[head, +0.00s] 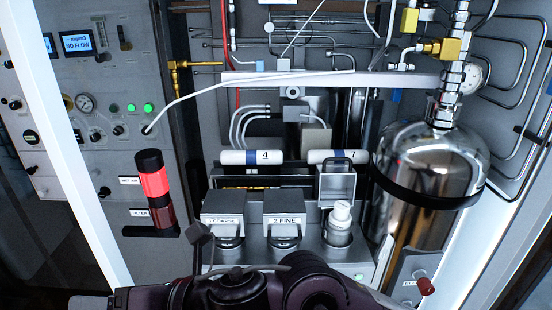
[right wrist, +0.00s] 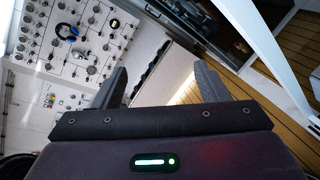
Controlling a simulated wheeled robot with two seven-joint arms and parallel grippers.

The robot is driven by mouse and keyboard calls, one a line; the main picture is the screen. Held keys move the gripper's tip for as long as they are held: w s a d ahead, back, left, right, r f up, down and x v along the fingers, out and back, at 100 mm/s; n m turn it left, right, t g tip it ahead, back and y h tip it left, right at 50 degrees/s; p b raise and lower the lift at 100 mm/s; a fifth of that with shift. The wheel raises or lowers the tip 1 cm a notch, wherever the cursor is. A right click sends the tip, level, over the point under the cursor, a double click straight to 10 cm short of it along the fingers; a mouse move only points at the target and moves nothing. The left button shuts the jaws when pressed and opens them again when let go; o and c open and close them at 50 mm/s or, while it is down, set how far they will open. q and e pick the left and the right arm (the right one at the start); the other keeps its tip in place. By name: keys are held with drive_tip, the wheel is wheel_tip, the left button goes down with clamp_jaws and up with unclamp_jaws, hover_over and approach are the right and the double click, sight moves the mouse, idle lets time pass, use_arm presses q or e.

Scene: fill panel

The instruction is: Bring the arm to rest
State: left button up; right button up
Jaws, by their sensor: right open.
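My right gripper (right wrist: 160,85) shows in the right wrist view with its two dark fingers spread apart and nothing between them. In the head view my dark arm links cross the bottom edge, in front of the panel's lower part. I cannot make out the fingertips there. My left gripper is not in view.
The holders marked coarse (head: 222,205) and fine (head: 284,205) stand above my arm. An open-lidded holder with a white-capped cartridge (head: 341,215) is beside them. A steel vessel (head: 420,160) stands right, a red-lit filter column (head: 153,180) left.

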drive_tip(key=w+d+r+m+t, duration=0.2)
drive_tip(key=w+d+m+t, duration=0.25)
drive_tip(key=m, duration=0.45)
drive_tip(key=w+d+f+m+t+h, duration=0.2)
drive_tip(key=w+d+f+m+h, duration=0.25)
drive_tip(key=d+m, duration=0.4)
drive_tip(key=w+d+f+m+t+h, duration=0.3)
drive_tip(key=d+f+m, duration=0.2)
drive_tip(key=d+m, duration=0.3)
drive_tip(key=s+d+f+m+g+h, duration=0.4)
drive_tip(key=s+d+f+m, duration=0.4)
drive_tip(key=d, duration=0.3)
drive_tip(key=s+d+f+m+g+h, duration=0.35)
drive_tip(key=s+d+f+m, duration=0.25)
drive_tip(key=d+f+m, duration=0.3)
wheel_tip(320, 180, down, 38)
drive_tip(key=s+n+g+b, duration=0.1)
drive_tip(key=n+g+b, duration=0.1)
drive_tip(key=b, duration=0.6)
drive_tip(key=s+d+f+b, duration=0.2)
drive_tip(key=s+f+b, duration=0.1)
drive_tip(key=s+f, duration=0.7)
drive_tip(key=s+d+f+b, duration=0.2)
drive_tip(key=s+f, duration=0.8)
drive_tip(key=f, duration=0.5)
drive_tip(key=shift+d+g+b, duration=0.2)
drive_tip(key=shift+g+b, duration=0.2)
drive_tip(key=shift+b, duration=0.3)
